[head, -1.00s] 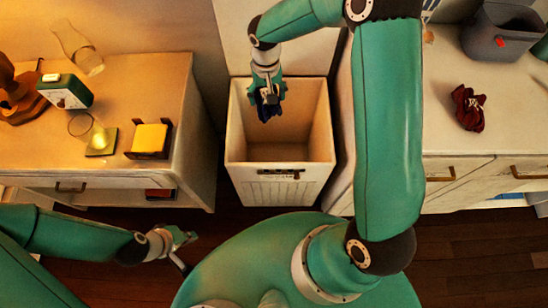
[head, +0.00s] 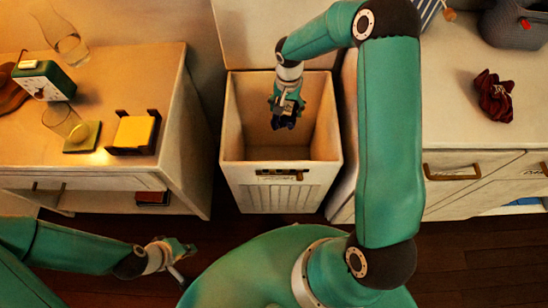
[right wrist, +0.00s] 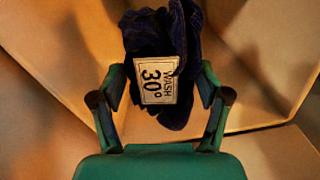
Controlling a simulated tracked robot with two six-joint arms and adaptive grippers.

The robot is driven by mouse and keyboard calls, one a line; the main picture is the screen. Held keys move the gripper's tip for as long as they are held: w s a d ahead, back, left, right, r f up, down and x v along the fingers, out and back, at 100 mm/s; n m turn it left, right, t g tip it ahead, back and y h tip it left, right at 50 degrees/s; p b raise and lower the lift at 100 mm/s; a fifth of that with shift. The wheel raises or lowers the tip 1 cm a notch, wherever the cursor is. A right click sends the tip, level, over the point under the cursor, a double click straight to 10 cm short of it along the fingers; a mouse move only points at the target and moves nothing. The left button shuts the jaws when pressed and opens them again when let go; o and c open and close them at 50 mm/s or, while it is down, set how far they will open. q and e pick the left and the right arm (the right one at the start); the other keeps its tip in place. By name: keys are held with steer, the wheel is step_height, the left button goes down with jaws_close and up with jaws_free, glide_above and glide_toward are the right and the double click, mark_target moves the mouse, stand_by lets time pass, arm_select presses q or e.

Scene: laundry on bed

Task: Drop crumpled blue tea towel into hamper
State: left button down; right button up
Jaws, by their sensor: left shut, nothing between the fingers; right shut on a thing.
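The crumpled blue tea towel (right wrist: 190,105) is dark blue and carries a white label reading "WASH 30°" in the right wrist view. My right gripper (right wrist: 160,90) is shut on it. In the head view my right gripper (head: 284,108) holds the towel (head: 284,122) over the open hamper, within the outline of its mouth; how deep it hangs I cannot tell. The hamper (head: 282,195) is a pale, square bin with a dark front handle, and its visible inside looks empty. My left gripper (head: 182,262) is shut and empty at the lower left, away from the hamper.
The right dresser holds a dark red crumpled cloth (head: 494,96) and a grey basket (head: 515,25). Both stand close beside the hamper.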

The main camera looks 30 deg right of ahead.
steer(key=shift+f, duration=0.3)
steer(key=o, duration=1.2)
steer(key=shift+r, duration=0.1)
step_height(320, 180, up, 12)
steer(key=shift+f, duration=0.15)
